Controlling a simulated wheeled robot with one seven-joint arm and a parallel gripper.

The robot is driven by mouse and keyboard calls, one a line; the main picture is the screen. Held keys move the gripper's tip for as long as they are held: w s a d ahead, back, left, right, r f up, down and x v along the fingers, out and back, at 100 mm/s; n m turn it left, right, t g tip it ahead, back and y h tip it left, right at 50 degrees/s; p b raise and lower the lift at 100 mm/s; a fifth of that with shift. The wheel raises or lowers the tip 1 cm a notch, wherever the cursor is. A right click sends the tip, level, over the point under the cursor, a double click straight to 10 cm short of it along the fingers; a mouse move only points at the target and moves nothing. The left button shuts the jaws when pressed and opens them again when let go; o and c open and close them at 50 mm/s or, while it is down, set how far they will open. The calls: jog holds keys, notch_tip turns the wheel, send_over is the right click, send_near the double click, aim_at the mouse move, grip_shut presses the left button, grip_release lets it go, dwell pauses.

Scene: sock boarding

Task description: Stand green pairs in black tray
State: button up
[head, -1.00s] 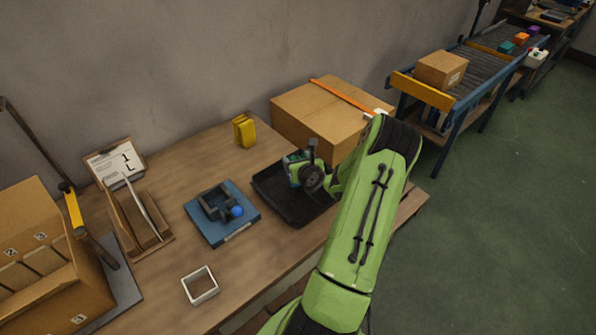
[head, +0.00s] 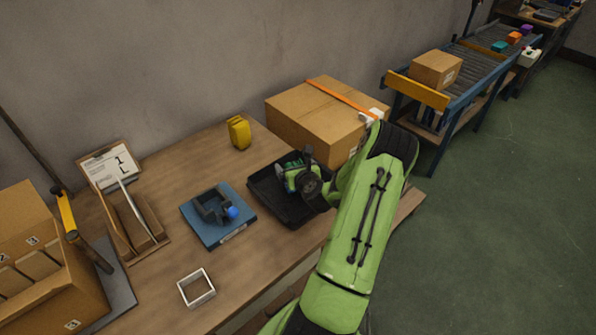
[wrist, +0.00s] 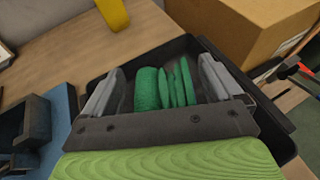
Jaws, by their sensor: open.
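The black tray (head: 262,200) lies on the table, in front of the large cardboard box. My gripper (head: 297,177) is over and partly inside it. In the wrist view my gripper (wrist: 162,80) is open, with a grey finger on each side of a green group. The group has one thicker, rounded green piece (wrist: 147,90) at the left and several thin green pieces (wrist: 180,85) beside it, upright or slightly tilted in the black tray (wrist: 272,115). I cannot tell whether the fingers touch them. My gripper's body hides their near ends.
A blue platform (head: 238,232) with a dark fixture and blue ball is left of the tray. A yellow object (head: 239,132) stands behind. The strapped cardboard box (head: 310,120) is close behind the tray. A white square frame (head: 196,288) and wooden holder (head: 130,235) are left.

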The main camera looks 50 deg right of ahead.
jog(key=b+v, duration=0.2)
jog(key=v, duration=0.9)
